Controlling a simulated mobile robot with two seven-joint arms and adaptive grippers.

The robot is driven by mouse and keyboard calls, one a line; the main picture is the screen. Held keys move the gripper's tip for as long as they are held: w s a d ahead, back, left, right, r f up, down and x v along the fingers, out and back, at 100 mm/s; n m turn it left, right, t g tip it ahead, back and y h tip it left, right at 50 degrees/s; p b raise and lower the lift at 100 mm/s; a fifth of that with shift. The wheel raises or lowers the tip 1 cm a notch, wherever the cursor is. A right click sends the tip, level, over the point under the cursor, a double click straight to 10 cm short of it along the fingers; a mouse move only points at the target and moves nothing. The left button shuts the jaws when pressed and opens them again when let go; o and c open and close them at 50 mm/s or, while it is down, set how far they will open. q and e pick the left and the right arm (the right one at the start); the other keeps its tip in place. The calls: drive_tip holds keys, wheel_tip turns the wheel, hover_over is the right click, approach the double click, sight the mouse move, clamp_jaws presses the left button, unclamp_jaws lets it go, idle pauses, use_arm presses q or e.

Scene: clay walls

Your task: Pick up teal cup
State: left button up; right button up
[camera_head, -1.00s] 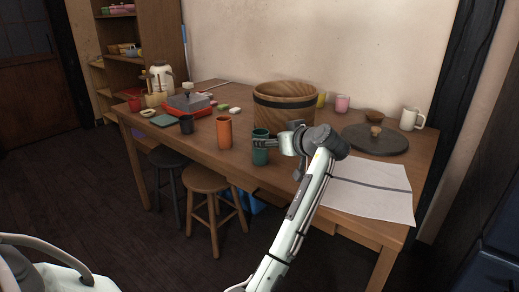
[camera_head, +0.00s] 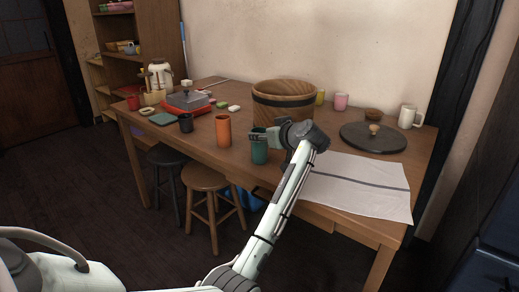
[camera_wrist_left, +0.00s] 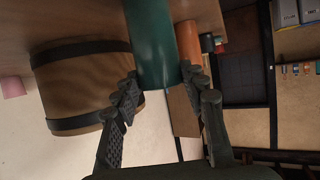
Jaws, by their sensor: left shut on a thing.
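The teal cup (camera_head: 259,154) is upright near the front edge of the wooden table, right of the orange cup (camera_head: 223,131). My left gripper (camera_head: 260,137) is at its upper part, shut on it. In the left wrist view the teal cup (camera_wrist_left: 152,45) fills the space between the two fingers of the left gripper (camera_wrist_left: 160,74), one on each side. I cannot tell whether the cup's base touches the table. My right gripper is not in view.
A large wooden tub (camera_head: 283,102) stands just behind the teal cup. A white cloth (camera_head: 360,187) and a round dark lid (camera_head: 372,140) lie to the right. Two stools stand in front.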

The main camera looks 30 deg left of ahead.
use_arm(q)
clamp_jaws()
drive_tip(key=shift+r, duration=0.1)
